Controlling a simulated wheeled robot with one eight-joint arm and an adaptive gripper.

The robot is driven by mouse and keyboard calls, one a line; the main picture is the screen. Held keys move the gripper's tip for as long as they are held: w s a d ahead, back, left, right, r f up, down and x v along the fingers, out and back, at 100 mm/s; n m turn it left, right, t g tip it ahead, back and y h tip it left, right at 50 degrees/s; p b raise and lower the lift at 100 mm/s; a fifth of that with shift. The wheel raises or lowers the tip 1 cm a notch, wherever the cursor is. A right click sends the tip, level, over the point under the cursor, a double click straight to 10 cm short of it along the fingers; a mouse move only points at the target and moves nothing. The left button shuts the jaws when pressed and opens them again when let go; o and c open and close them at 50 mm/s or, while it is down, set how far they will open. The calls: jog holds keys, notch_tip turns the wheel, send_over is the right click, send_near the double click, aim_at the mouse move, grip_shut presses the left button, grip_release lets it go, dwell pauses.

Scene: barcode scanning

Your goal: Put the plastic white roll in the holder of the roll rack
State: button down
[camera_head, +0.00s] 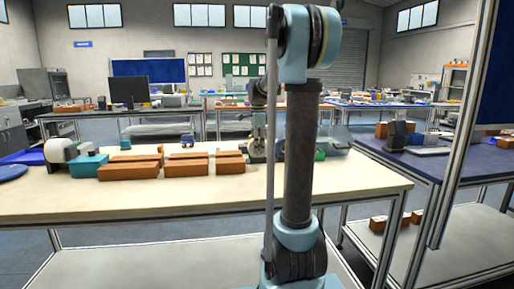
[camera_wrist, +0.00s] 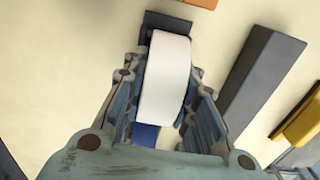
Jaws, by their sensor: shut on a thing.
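The white roll (camera_wrist: 166,70) sits between the two fingers of my gripper (camera_wrist: 168,88) in the wrist view, and the fingers are shut on it. A dark part (camera_wrist: 165,22) shows just beyond the roll, and a blue part (camera_wrist: 145,136) shows below it. I cannot tell whether these belong to the roll rack. In the head view my arm covers most of the gripper and the held roll. Another white round thing (camera_head: 60,150) stands at the left end of the table, beside a teal box (camera_head: 88,164). I cannot make out the rack's holder clearly.
A long dark grey block (camera_wrist: 262,82) lies right of my gripper, with a yellow object (camera_wrist: 301,120) beyond it. Brown boxes (camera_head: 190,166) stand along the cream table (camera_head: 160,193). The table's front strip is clear. A metal frame post (camera_head: 466,120) stands at the right.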

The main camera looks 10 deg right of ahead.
jog(key=c, duration=1.2)
grip_release()
jog(key=shift+r, duration=0.1)
notch_tip(320, 180, up, 12)
jog(key=shift+f, duration=0.1)
